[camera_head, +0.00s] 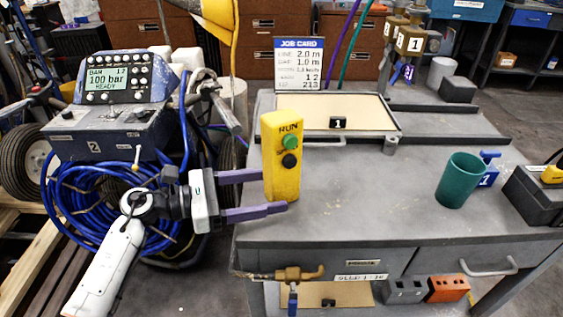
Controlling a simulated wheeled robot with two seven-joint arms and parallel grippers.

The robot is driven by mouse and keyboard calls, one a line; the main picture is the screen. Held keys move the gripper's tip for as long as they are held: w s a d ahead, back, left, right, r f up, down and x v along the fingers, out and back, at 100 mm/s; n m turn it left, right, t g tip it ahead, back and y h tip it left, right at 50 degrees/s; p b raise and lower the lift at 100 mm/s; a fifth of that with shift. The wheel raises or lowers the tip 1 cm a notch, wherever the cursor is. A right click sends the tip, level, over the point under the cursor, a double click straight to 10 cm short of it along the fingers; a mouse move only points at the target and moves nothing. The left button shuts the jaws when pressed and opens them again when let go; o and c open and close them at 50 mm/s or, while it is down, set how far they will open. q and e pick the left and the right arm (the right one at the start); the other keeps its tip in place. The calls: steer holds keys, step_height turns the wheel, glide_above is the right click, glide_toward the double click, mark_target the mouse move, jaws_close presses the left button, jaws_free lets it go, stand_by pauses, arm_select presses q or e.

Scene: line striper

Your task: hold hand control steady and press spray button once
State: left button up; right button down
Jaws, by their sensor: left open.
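The hand control (282,178) is a yellow upright box marked RUN, standing near the left edge of the grey bench. It has a green button (291,142) and a black button (289,160) below it on its front. No label readable as spray shows on either button. My left gripper (264,192) is open just left of the hand control, with its purple fingers pointing right toward it. The lower fingertip overlaps the box's lower part in the picture; I cannot tell whether it touches. My right gripper is not in view.
The grey bench (370,215) carries a framed tray (390,105), a job card (298,65), a green cup (459,181) and a dark box (533,198) at right. The striper's console (120,80) and coiled blue hose (75,200) stand left. The bench middle is clear.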

arm_select(q)
steer(key=shift+b+x, duration=0.35)
steer(key=shift+x, duration=0.8)
steer(key=shift+d+f, duration=0.1)
steer(key=c, duration=1.5)
stand_by(0.3)
